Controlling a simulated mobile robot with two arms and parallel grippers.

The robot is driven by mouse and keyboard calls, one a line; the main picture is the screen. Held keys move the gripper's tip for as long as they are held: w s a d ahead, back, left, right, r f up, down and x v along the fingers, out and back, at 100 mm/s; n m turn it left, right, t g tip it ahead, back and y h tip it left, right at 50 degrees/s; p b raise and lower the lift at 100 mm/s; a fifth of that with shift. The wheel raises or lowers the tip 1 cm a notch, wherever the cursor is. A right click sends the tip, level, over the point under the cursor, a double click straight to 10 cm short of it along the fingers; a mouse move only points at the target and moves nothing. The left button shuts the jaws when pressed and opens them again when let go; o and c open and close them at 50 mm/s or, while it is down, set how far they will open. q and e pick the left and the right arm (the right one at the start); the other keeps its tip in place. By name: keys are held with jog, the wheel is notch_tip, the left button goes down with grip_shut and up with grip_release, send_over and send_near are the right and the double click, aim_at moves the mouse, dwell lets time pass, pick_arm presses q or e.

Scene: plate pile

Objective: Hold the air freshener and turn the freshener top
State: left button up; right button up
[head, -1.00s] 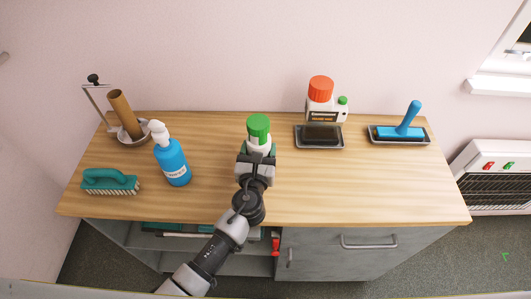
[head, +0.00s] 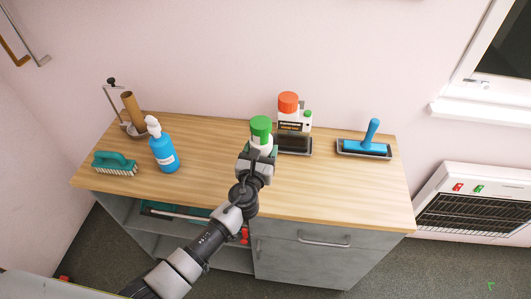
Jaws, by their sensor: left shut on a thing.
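The air freshener is a small white bottle (head: 262,145) with a green top (head: 261,127). It stands upright over the middle of the wooden counter. My left gripper (head: 258,155) is shut on the bottle's body from the front, below the green top. The fingers and wrist hide most of the lower body, so I cannot tell whether its base touches the counter. My right gripper is not in view.
The counter's right front is clear.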

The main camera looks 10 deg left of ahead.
pick_arm(q)
jog(key=shift+w+a, duration=0.1)
jog(key=shift+a, duration=0.05)
jog(key=w+a+f+b, duration=0.1)
jog(key=a+f+b, duration=0.1)
jog(key=a+b, duration=0.1)
jog(key=w+a+f+b, duration=0.2)
jog(key=a+f+b, duration=0.1)
jog(key=b, duration=0.1)
jog(key=w+a+f+b, duration=0.2)
jog(key=a+f+b, duration=0.1)
jog(key=b, duration=0.1)
jog(key=shift+w, duration=0.25)
jog(key=shift+w+a+f+b, duration=0.1)
jog(key=shift+w+a+b, duration=0.1)
jog(key=shift+a+b, duration=0.25)
jog(key=shift+f+b, duration=1.15)
jog(key=shift+f, duration=0.1)
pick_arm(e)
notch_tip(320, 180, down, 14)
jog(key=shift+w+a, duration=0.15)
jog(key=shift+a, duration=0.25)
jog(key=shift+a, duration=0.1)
pick_arm(q)
jog(key=shift+f, duration=0.15)
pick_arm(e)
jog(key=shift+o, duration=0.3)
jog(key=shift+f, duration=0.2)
